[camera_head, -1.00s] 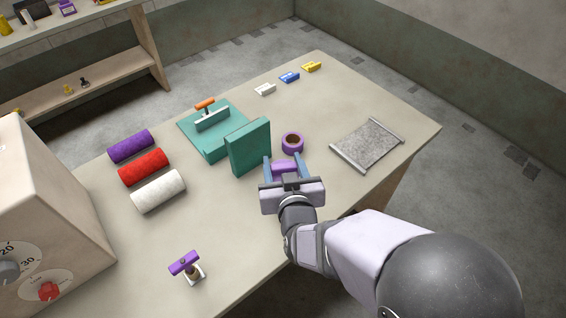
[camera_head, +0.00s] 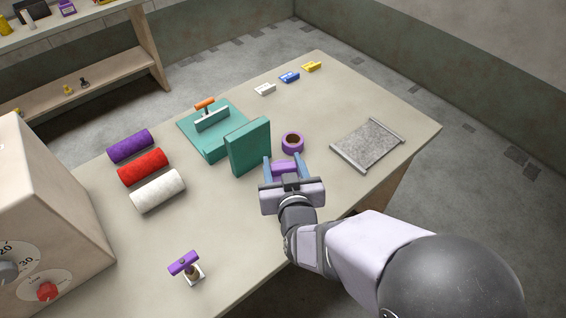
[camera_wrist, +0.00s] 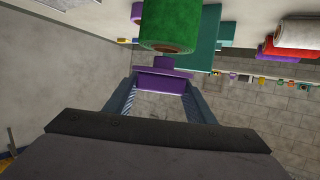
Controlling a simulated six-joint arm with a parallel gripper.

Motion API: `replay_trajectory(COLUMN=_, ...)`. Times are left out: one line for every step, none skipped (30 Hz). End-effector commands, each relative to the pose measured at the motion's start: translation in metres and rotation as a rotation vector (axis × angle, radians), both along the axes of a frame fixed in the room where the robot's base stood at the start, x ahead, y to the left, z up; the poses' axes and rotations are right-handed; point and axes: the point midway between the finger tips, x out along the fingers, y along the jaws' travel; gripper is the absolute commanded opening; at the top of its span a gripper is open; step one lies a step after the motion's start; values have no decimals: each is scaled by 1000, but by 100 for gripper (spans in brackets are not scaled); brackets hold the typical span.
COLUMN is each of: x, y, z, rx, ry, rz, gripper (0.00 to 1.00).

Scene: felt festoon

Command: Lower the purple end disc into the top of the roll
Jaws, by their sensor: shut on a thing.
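My gripper (camera_head: 284,170) is shut on the purple end disc (camera_head: 285,166), with a finger on each side of it. In the wrist view the disc (camera_wrist: 160,86) sits between the fingertips, with a wider purple part behind it. A green roll (camera_wrist: 168,20) with a brownish core end stands just beyond the disc in that view. The disc and the roll's end overlap in the picture, and I cannot tell whether they touch. I cannot make out the roll in the head view. A teal upright block (camera_head: 247,147) stands close to the left of my gripper.
A teal base (camera_head: 228,117) with an orange-handled tool is behind the block. Purple, red and white rolls (camera_head: 158,190) lie left. A grey mat (camera_head: 367,145) is right.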

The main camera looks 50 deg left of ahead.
Motion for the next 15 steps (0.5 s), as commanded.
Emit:
replay_trajectory(x=0, y=0, z=-2, rx=0, ry=0, rz=0, gripper=28)
replay_trajectory(x=0, y=0, z=-3, rx=0, ry=0, rz=0, gripper=28)
replay_trajectory(x=0, y=0, z=-4, rx=0, ry=0, rz=0, gripper=28)
replay_trajectory(x=0, y=0, z=-4, rx=0, ry=0, rz=0, gripper=28)
replay_trajectory(x=0, y=0, z=-5, rx=0, ry=0, rz=0, gripper=28)
replay_trajectory(x=0, y=0, z=-6, rx=0, ry=0, rz=0, gripper=28)
replay_trajectory(x=0, y=0, z=-7, rx=0, ry=0, rz=0, gripper=28)
replay_trajectory(x=0, y=0, z=-7, rx=0, ry=0, rz=0, gripper=28)
replay_trajectory(x=0, y=0, z=-8, rx=0, ry=0, rz=0, gripper=28)
replay_trajectory(x=0, y=0, z=-9, rx=0, ry=0, rz=0, gripper=28)
replay_trajectory(x=0, y=0, z=-10, rx=1, ry=-1, rz=0, gripper=28)
replay_trajectory(x=0, y=0, z=-11, rx=0, ry=0, rz=0, gripper=28)
replay_trajectory(x=0, y=0, z=-11, rx=1, ry=-1, rz=0, gripper=28)
replay_trajectory(x=0, y=0, z=-12, rx=0, ry=0, rz=0, gripper=28)
replay_trajectory(x=0, y=0, z=-13, rx=0, ry=0, rz=0, gripper=28)
